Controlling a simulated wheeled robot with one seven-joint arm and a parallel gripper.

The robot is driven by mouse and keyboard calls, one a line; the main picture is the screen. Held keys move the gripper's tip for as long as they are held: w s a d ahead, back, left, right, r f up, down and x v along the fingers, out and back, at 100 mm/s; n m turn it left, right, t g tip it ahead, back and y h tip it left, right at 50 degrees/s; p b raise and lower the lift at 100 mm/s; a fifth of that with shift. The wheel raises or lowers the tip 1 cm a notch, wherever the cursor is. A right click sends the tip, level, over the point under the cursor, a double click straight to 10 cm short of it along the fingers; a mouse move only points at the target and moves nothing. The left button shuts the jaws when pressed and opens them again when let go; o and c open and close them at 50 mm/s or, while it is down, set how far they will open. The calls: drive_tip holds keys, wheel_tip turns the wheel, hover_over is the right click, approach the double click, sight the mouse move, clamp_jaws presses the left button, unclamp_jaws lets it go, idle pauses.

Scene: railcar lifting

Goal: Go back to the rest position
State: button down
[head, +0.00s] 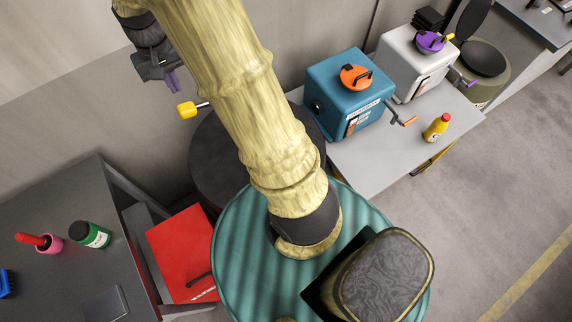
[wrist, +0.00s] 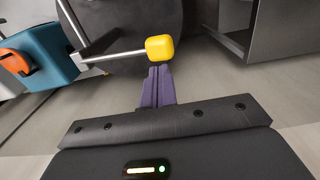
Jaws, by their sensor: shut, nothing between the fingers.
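My gripper (head: 174,86) shows at the upper left of the head view, beyond my wood-patterned arm. Its purple fingers are closed together with nothing between them, as the wrist view also shows (wrist: 157,72). A yellow knob (head: 186,109) on a metal rod is just past the fingertips, and in the wrist view the knob (wrist: 160,48) appears directly above them. A small gap shows in the head view. My arm hides part of the rod.
A blue box (head: 328,98) with an orange lid and crank and a white box (head: 402,54) stand on a light table (head: 370,155) with a yellow bottle (head: 436,127). A dark table (head: 40,225) and a red panel (head: 178,245) are at left. Open floor lies at right.

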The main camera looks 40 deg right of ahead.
drive_tip(key=shift+f, duration=0.1)
drive_tip(key=shift+s+f+b, duration=0.25)
drive_tip(key=shift+f+b, duration=0.05)
drive_tip(key=shift+b, duration=0.15)
drive_tip(key=s+f+n+t+b, duration=0.2)
drive_tip(key=s+f+b, duration=0.9)
drive_tip(key=s, duration=0.3)
drive_tip(key=shift+s+f+t+b, duration=0.3)
drive_tip(key=shift+s+f+b, duration=0.1)
drive_tip(key=shift+b, duration=0.35)
